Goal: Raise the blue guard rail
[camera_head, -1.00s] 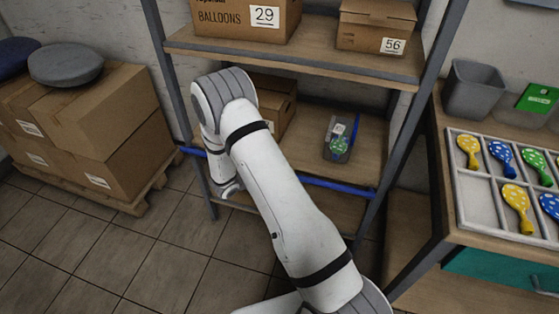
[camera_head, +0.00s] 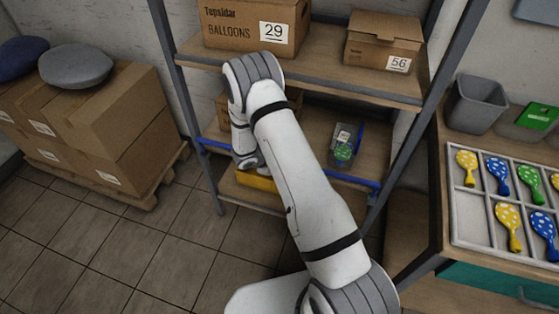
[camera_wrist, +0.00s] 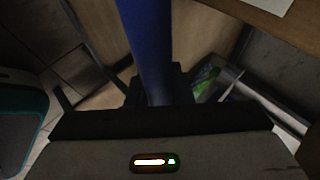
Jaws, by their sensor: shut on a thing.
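The blue guard rail (camera_head: 345,181) runs across the front of the shelf rack, level with the shelf that holds a small grey tray. It spans between the two front posts. My arm hides part of its left half. In the wrist view the rail (camera_wrist: 147,40) runs from the top edge down between the dark fingers of my gripper (camera_wrist: 156,92). My gripper is shut on the rail. In the head view my fingertips are hidden behind my own wrist.
Cardboard boxes (camera_head: 262,28) sit on the upper shelf. The grey tray (camera_head: 341,157) holds a green item behind the rail. A yellow object (camera_head: 257,181) shows below the rail. A balloon-sample table (camera_head: 452,190) stands at right, stacked cartons (camera_head: 110,128) at left. Floor in front is clear.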

